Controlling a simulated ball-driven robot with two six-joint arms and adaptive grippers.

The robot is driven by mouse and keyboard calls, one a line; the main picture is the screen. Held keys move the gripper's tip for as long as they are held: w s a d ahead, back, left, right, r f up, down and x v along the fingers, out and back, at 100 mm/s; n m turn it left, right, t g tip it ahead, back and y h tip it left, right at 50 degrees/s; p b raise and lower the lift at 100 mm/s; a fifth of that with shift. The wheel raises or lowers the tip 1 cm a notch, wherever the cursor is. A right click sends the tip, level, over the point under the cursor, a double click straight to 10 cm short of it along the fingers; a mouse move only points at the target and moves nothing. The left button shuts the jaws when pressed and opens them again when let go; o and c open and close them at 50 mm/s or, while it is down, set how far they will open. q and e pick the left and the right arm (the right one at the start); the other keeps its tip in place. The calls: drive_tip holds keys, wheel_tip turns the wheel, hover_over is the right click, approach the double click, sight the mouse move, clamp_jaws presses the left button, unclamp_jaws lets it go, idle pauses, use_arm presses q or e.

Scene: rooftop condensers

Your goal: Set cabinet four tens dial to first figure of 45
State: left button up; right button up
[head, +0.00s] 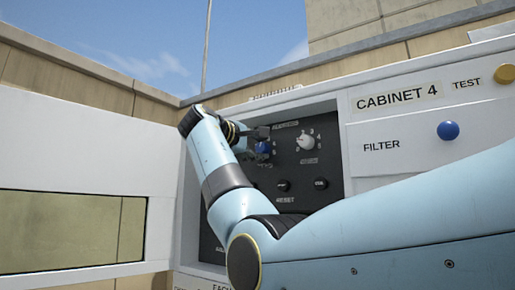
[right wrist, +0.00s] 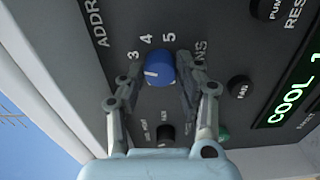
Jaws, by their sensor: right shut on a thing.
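The blue dial (right wrist: 160,70) is on the dark panel of the cabinet labelled CABINET 4 (head: 398,97). In the head view the blue dial (head: 263,148) is partly hidden by my right gripper (head: 259,142). In the right wrist view my right gripper (right wrist: 158,68) is shut on the dial, one finger on each side. The figures 3, 4 and 5 show around its far side. A short white line on its face points roughly left in that view; the exact figure it marks is unclear. My left gripper is not in view.
A pale dial (head: 306,141) with figures sits right of the blue one. Black buttons (head: 321,184) are below, near RESET. A green COOL display (right wrist: 291,88) shows in the wrist view. A blue FILTER button (head: 448,131) and a yellow TEST button (head: 504,74) are at the right.

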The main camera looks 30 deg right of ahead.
drive_tip(key=m, duration=0.2)
drive_tip(key=m+b, duration=0.1)
drive_tip(key=m, duration=0.2)
drive_tip(key=shift+r+m, duration=0.25)
drive_tip(key=shift+m, duration=0.05)
drive_tip(key=shift+r+m+b, duration=0.1)
drive_tip(key=shift+m+b, duration=0.65)
drive_tip(key=shift+m, duration=1.35)
